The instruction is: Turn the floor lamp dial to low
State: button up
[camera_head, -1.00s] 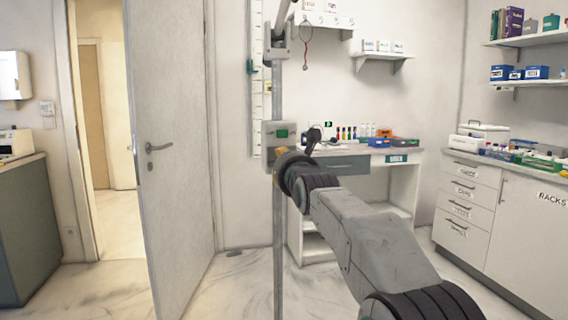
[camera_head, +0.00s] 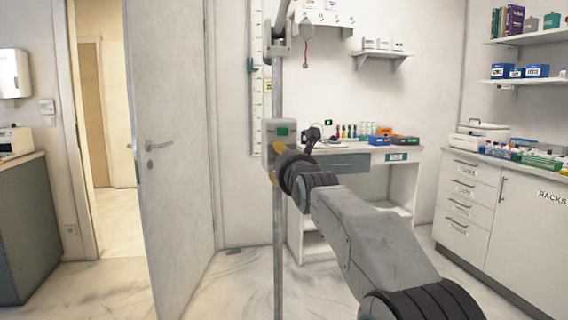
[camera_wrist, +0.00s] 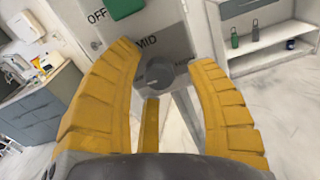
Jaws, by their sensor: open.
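The floor lamp is a grey pole (camera_head: 278,225) with a grey control box (camera_head: 281,133) bearing a green patch. In the wrist view the box's panel (camera_wrist: 172,38) shows the words OFF and MID, and its green patch is at the top. The dark grey round dial (camera_wrist: 160,72) sticks out below MID; its pointer setting cannot be told. My gripper (camera_wrist: 172,77) is open, with yellow fingers on either side of the dial and gaps visible. A narrow yellow strip stands below the dial. In the head view my gripper (camera_head: 289,157) is at the box, its fingers mostly hidden by my wrist.
A desk (camera_head: 345,162) with bottles and boxes stands behind the lamp. A white drawer cabinet (camera_head: 466,195) is at the right. A half-open door (camera_head: 172,100) stands at the left. Marble floor (camera_head: 235,285) is clear around the pole.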

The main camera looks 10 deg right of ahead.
jog(key=s, duration=1.2)
dwell(0.5)
jog(key=s+f+m+g+p, duration=0.3)
jog(key=s+m+g+p, duration=0.4)
jog(key=s+m+p, duration=0.6)
jog(key=s+f+m+g+p, duration=0.4)
jog(key=s+m+g+p, duration=0.3)
jog(key=s+m+p, duration=0.6)
jog(key=s+m, duration=0.6)
jog(key=m, duration=0.2)
jog(key=shift+s+g+p, duration=0.3)
jog(key=shift+s+p, duration=0.1)
